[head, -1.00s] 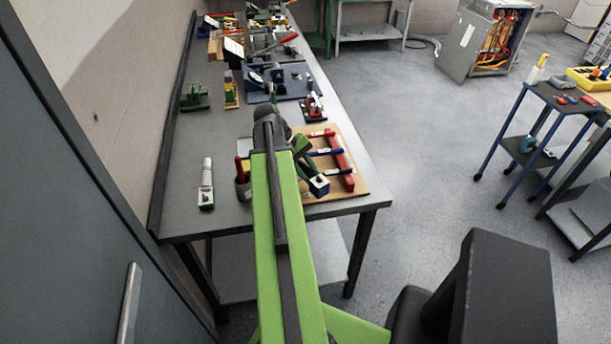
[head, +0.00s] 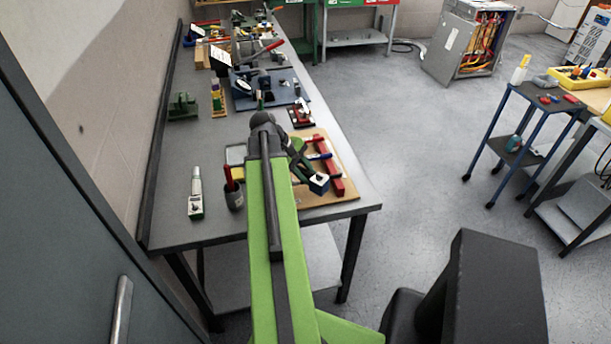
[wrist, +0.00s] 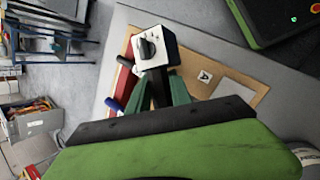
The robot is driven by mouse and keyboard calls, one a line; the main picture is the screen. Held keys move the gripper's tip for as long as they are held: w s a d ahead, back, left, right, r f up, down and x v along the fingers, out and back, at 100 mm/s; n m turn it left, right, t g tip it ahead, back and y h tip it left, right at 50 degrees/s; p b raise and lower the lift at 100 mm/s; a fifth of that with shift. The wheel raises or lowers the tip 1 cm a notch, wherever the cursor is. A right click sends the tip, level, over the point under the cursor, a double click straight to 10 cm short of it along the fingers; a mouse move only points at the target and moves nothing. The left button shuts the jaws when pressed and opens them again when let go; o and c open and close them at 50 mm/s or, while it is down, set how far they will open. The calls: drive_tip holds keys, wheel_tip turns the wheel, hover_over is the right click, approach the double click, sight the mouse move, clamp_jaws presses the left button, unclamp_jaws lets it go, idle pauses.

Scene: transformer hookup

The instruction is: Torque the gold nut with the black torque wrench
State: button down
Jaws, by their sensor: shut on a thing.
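My gripper (head: 308,172) is over the wooden board at the near end of the bench. It is shut on a small blue box with a white face (head: 319,183). In the wrist view the box (wrist: 153,47) shows a black knob on its white face, at the far end of my green fingers (wrist: 158,88). A dark bar shows between the fingers; I cannot tell whether it belongs to the box. I cannot make out the gold nut or the black torque wrench for certain; my arm hides part of the bench.
The wooden board (head: 345,196) carries red bars (head: 333,179). A dark cup (head: 234,198) with a red-handled tool and a white-and-green tube (head: 196,196) stand left of my arm. A blue fixture (head: 281,88) is farther back.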

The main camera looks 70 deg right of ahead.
drive_tip(key=shift+s+d+n+t+h, duration=0.15)
drive_tip(key=shift+d+n+h, duration=0.1)
drive_tip(key=shift+d+n, duration=0.45)
drive_tip(key=shift+s+d+n+t+h, duration=0.15)
drive_tip(key=shift+d+n+h, duration=0.1)
drive_tip(key=shift+d+n, duration=0.4)
drive_tip(key=shift+d+m, duration=0.1)
drive_tip(key=shift+m, duration=0.15)
drive_tip(key=shift+w, duration=0.1)
drive_tip(key=shift+w+a+m+y, duration=0.15)
drive_tip(key=shift+a+m+y, duration=0.35)
drive_tip(key=shift+a+m, duration=0.6)
drive_tip(key=shift+a, duration=0.2)
drive_tip(key=shift+w+a+g, duration=0.15)
drive_tip(key=shift+a+g, duration=0.2)
drive_tip(key=shift+g, duration=0.05)
drive_tip(key=shift+s+d+n, duration=0.2)
drive_tip(key=shift+d+n, duration=0.4)
drive_tip(key=shift+d, duration=0.3)
drive_tip(key=shift+r, duration=0.1)
